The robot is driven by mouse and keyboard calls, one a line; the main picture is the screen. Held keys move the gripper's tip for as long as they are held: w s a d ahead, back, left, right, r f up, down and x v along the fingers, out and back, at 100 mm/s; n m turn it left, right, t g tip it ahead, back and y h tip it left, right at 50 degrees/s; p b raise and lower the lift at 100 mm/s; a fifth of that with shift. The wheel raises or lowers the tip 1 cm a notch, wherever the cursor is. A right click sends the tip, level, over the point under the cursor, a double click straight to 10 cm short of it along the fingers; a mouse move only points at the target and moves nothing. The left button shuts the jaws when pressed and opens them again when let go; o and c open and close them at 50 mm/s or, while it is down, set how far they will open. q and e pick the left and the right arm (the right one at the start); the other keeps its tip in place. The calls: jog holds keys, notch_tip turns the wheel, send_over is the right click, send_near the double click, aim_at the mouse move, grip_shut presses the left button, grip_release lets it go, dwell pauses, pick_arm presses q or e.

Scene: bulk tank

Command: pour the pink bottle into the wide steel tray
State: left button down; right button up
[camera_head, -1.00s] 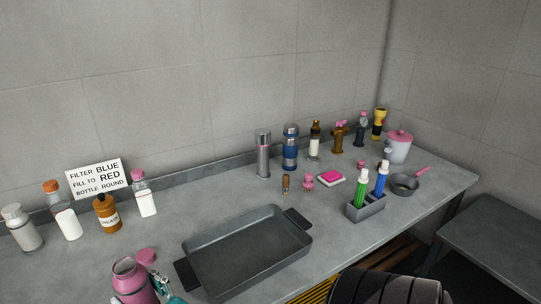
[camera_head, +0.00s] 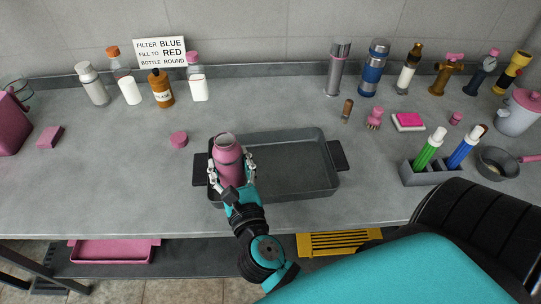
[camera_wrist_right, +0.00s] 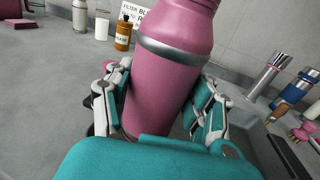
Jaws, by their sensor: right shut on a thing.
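The pink bottle (camera_head: 228,165) is uncapped, its open mouth facing up, and looks nearly upright. My right gripper (camera_head: 231,174) is shut around its body and holds it at the left end of the wide steel tray (camera_head: 290,185). Whether its base is above the tray or touching it is hidden. In the right wrist view the bottle (camera_wrist_right: 165,85) fills the middle between both fingers, its top cut off. The tray is dark grey, shallow, with a handle at each end, and its visible floor looks empty. My left gripper is not in view.
A pink cap (camera_head: 178,139) lies on the counter behind the bottle. Bottles, including an amber one (camera_head: 160,88), stand at the back left by a sign (camera_head: 160,51). Flasks (camera_head: 373,67), a marker holder (camera_head: 433,175) and a pan (camera_head: 497,163) are to the right.

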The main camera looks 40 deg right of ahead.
jog(key=shift+d, duration=0.1)
jog(key=shift+r, duration=0.1)
jog(key=shift+d+r+m+p, duration=0.1)
jog(key=shift+r+m+p, duration=0.05)
jog(key=shift+m+p, duration=0.35)
jog(key=shift+d+r+m+g+p, duration=0.15)
jog(key=shift+m+g+p, duration=0.25)
jog(key=shift+m+p, duration=0.25)
jog(key=shift+d+m+g+y+p, duration=0.25)
jog(key=shift+m+p, duration=0.35)
jog(key=shift+m, duration=0.1)
jog(key=shift+d+m+g+y+p, duration=0.2)
jog(key=shift+m+g+y+p, duration=0.05)
jog(key=shift+m+p, duration=0.4)
jog(key=shift+d+m+p, duration=0.3)
jog(key=shift+m, duration=0.2)
jog(key=shift+w+f+m+g+y, duration=0.1)
jog(key=shift+f+m+g+y, duration=0.25)
jog(key=shift+m+y, duration=0.35)
jog(key=shift+a+m, duration=0.15)
jog(key=shift+m, duration=0.25)
